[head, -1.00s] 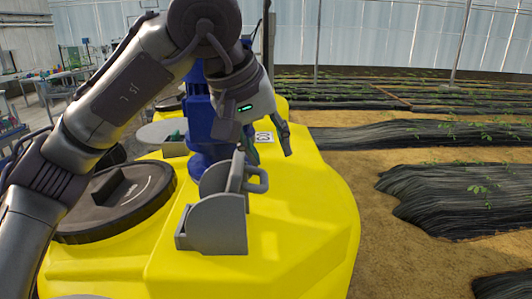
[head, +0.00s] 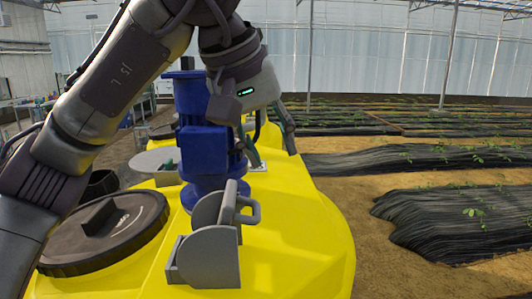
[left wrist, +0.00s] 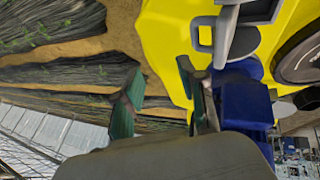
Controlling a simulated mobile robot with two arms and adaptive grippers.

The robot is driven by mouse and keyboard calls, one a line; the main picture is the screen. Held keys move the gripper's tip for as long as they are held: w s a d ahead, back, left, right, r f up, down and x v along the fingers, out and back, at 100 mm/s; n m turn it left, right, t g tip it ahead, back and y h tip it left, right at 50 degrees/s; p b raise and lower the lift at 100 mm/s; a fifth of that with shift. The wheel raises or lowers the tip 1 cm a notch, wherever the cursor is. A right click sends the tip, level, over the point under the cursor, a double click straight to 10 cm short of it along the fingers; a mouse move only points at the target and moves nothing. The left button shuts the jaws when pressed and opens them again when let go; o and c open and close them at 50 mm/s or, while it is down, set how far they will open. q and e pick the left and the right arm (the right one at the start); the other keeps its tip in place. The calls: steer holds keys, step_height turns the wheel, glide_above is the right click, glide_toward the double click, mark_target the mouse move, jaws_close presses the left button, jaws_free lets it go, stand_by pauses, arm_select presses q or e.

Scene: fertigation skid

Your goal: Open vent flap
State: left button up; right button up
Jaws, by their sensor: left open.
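The vent is a grey housing (head: 210,258) with two rounded side plates on top of the yellow tank (head: 290,235). Its grey flap (head: 227,203) stands between the plates, with a loop handle (head: 249,210) pointing right. My left gripper (head: 274,158) is open and empty, beyond the vent and above it in the picture, apart from the handle. In the left wrist view the open fingers (left wrist: 160,75) show green pads, and the loop handle (left wrist: 203,36) lies just above the right finger. The flap's hinge is hard to make out. My right gripper is not in view.
A blue motor (head: 203,130) stands on the tank right behind the vent, close to my left arm. A large black lid (head: 105,232) lies to the left. Black-covered plant beds (head: 450,215) and sandy ground are at the right. The space right of the handle is clear.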

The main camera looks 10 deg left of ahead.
arm_select(q)
steer(key=shift+r, duration=0.25)
stand_by(0.3)
steer(key=v, duration=1.2)
